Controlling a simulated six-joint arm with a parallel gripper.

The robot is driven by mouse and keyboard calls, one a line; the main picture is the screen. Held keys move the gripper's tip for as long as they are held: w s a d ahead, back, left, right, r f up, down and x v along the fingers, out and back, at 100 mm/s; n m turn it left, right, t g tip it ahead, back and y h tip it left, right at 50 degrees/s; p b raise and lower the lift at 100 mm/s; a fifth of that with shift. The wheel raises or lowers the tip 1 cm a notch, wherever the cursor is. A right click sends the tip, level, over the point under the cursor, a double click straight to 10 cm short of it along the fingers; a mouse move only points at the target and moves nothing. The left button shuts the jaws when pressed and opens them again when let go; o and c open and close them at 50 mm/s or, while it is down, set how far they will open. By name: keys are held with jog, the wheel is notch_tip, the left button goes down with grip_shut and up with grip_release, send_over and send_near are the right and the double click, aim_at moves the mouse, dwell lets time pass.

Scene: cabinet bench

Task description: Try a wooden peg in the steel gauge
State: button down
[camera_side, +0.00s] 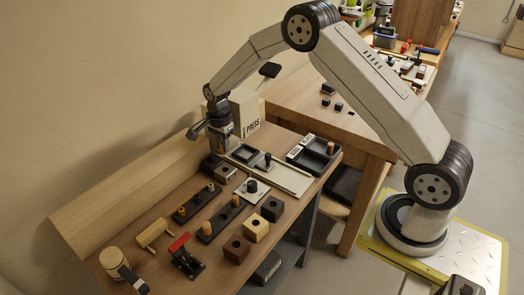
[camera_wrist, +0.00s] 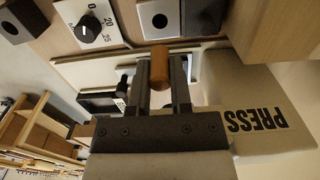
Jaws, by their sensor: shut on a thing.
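My gripper (camera_wrist: 163,88) is shut on an orange-brown wooden peg (camera_wrist: 161,62), whose round end sticks out past the fingertips in the wrist view. In the side view my gripper (camera_side: 221,146) is above the back of the bench, and the peg cannot be made out there. The steel gauge, seemingly the bright metal block with a dark hole (camera_wrist: 161,18), lies beyond the peg in the wrist view, apart from it. In the side view the gauge (camera_side: 227,174) sits just in front of my gripper, beside a dark block.
A white PRESS box (camera_side: 245,114) stands close behind my gripper. A dial plate (camera_side: 252,189), hole blocks (camera_side: 255,228), a red-handled clamp (camera_side: 186,258) and a mallet (camera_side: 112,260) stand on the bench. A dark divided tray (camera_side: 311,155) holds a peg at right.

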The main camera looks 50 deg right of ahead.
aim_at(224, 154)
jog(key=shift+f, duration=0.15)
jog(key=shift+f, duration=2.65)
jog(key=shift+f, duration=1.2)
dwell(1.1)
jog(key=shift+r, duration=0.1)
dwell(0.5)
jog(key=shift+r, duration=3.05)
jog(key=shift+r, duration=0.15)
